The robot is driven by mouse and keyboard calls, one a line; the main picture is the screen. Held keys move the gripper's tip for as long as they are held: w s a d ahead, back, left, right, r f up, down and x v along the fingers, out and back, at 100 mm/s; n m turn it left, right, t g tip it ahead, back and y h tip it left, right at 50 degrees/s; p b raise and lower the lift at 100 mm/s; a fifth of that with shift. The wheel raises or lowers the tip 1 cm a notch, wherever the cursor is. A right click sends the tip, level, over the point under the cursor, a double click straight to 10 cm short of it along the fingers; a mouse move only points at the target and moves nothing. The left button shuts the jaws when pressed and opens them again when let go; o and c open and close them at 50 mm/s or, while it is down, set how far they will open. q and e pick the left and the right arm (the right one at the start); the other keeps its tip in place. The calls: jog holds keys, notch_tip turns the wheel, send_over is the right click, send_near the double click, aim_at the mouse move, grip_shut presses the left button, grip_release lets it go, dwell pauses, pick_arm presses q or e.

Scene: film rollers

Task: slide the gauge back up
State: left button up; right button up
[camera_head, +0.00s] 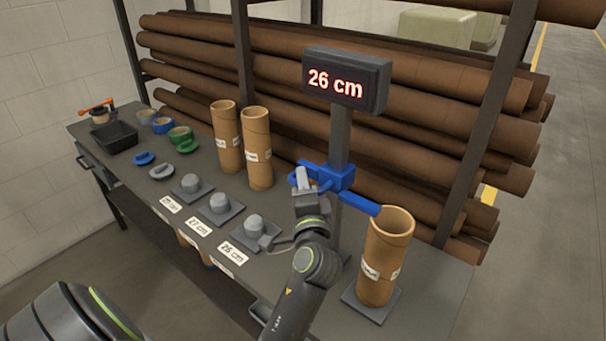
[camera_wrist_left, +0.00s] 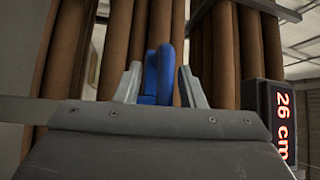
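The gauge is a grey post (camera_head: 340,135) with a display (camera_head: 346,80) reading "26 cm" in red. Its blue slider (camera_head: 342,178) sits partway up the post. A blue arm (camera_head: 360,203) reaches from it to the rim of an upright cardboard tube (camera_head: 382,262); I cannot tell if they touch. A blue handle (camera_head: 318,172) points left. My left gripper (camera_head: 303,178) is at this handle. In the left wrist view the blue handle (camera_wrist_left: 165,75) stands between the two fingers, with a gap visible beside it. My right gripper is out of view.
Two upright tubes (camera_head: 256,150) stand behind. Three grey pegged plates (camera_head: 220,208) with length labels line the bench (camera_head: 430,290). A black bin (camera_head: 114,137), tape rolls and blue and green caps lie at left. A rack of brown rollers (camera_head: 420,95) stands close behind the gauge.

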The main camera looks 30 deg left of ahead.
pick_arm(q)
jog(key=shift+s+d+r, duration=0.15)
jog(key=shift+s+d, duration=0.05)
jog(key=shift+s+d+r, duration=0.1)
jog(key=shift+s+d, duration=0.05)
jog(key=shift+c, duration=1.6)
grip_shut()
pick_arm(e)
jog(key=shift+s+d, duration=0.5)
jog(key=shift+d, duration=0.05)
